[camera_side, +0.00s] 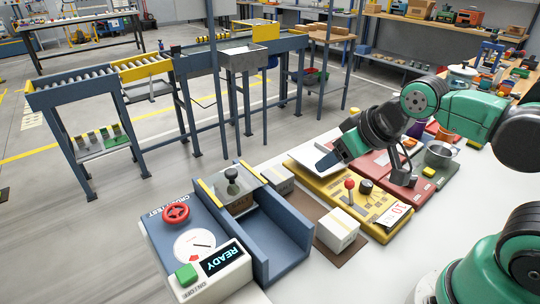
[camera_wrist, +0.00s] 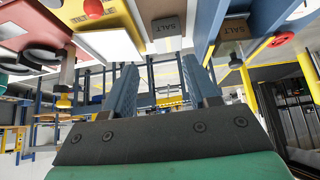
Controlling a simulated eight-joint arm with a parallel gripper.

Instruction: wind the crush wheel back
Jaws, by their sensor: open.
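The red crush wheel (camera_side: 176,212) sits on top of the blue crush-test machine (camera_side: 165,240) at the front left. A red round part at the upper right of the wrist view (camera_wrist: 282,39) looks like the same wheel. A dark-knobbed press head (camera_side: 232,181) stands at the machine's back, by a tan box (camera_wrist: 235,29). My gripper (camera_side: 325,160) is open and empty, well right of the wheel, over the yellow station.
A blue channel wall (camera_side: 285,225) stands between my gripper and the wheel. The yellow station (camera_side: 350,195) carries a red-knobbed lever (camera_side: 349,184). A roller conveyor (camera_side: 100,82) stands behind.

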